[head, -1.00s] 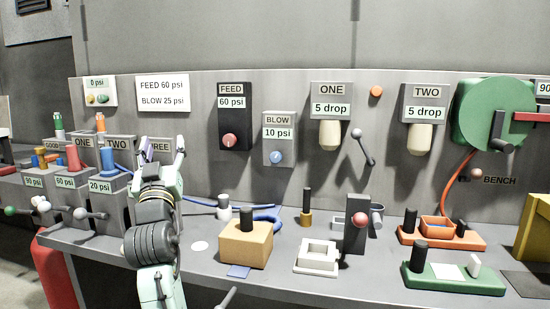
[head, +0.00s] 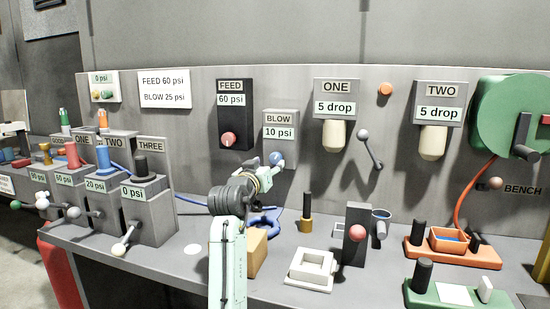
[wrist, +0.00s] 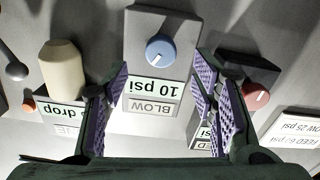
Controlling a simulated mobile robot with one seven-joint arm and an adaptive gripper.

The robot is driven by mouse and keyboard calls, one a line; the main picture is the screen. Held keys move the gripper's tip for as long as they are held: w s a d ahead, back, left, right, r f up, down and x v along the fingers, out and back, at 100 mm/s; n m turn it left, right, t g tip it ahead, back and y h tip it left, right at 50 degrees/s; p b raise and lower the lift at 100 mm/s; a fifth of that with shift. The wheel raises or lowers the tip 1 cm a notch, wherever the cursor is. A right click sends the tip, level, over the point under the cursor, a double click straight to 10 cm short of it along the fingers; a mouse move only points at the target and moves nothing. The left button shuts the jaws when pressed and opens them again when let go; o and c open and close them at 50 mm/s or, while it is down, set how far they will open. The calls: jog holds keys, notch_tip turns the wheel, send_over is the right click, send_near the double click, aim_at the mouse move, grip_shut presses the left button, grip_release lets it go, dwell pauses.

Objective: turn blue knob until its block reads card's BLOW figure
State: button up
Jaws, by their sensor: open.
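The BLOW block (head: 280,122) is a grey box on the back panel, and its display reads 10 psi. Its blue knob (head: 276,158) is partly covered by my gripper (head: 272,168) in the head view. The wrist view, upside down, shows the whole blue knob (wrist: 160,49) with a white pointer mark. There my open gripper (wrist: 163,98) has its purple-padded fingers apart on either side of the BLOW label, with nothing between the pads. The knob is beyond the fingertips. The card (head: 164,89) on the panel reads FEED 60 psi and BLOW 25 psi.
The FEED block (head: 234,100) with a red knob (head: 229,139) reads 60 psi, left of BLOW. Block ONE (head: 337,98), with a cream bulb below, is to the right. The bench below holds an orange-brown block (head: 257,250) and a white square frame (head: 312,268).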

aim_at(275, 161)
jog(key=shift+p+x, duration=1.5)
jog(key=shift+x, duration=2.05)
jog(key=shift+f, duration=0.15)
jog(key=shift+c, duration=0.3)
jog(key=c, duration=1.1)
